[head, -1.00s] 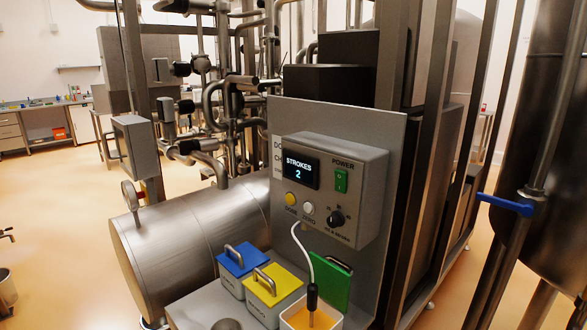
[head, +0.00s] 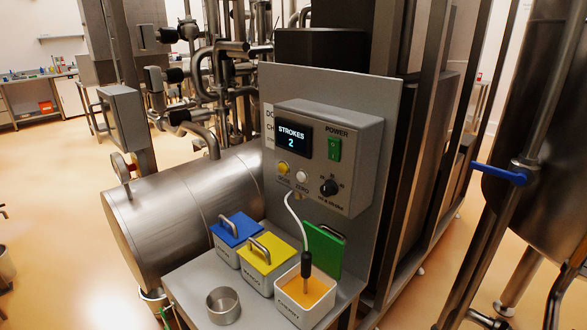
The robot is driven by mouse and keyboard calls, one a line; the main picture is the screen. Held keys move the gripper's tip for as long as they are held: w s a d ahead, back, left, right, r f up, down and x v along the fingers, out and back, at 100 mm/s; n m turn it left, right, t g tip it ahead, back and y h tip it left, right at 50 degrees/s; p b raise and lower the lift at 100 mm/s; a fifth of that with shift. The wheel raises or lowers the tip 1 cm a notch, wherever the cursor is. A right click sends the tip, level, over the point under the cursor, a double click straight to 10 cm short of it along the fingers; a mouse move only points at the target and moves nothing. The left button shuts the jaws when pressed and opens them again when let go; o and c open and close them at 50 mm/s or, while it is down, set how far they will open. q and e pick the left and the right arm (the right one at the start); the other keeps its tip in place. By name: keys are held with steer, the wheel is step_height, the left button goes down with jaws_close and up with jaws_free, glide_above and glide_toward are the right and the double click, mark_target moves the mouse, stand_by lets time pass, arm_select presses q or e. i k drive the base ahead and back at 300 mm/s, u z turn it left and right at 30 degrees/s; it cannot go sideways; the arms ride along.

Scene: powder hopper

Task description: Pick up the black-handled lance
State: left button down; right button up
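The lance has a black handle (head: 306,262) and a white hose that curves up to the control box (head: 331,155). It stands roughly upright in an open white bin (head: 290,307) of orange powder, its thin lower end going into the powder. The bin's green lid (head: 324,250) stands upright behind it, against the panel. Neither of my grippers is in view.
Bins with a blue lid (head: 238,229) and a yellow lid (head: 266,254) stand left of the open bin, both closed. A small round metal cup (head: 223,306) sits in front on the grey shelf (head: 187,283). The display reads STROKES 2. A steel tank (head: 172,215) lies left.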

mark_target(306, 256)
steer(key=z, duration=3.5)
steer(key=i, duration=0.5)
steer(key=u, duration=2.55)
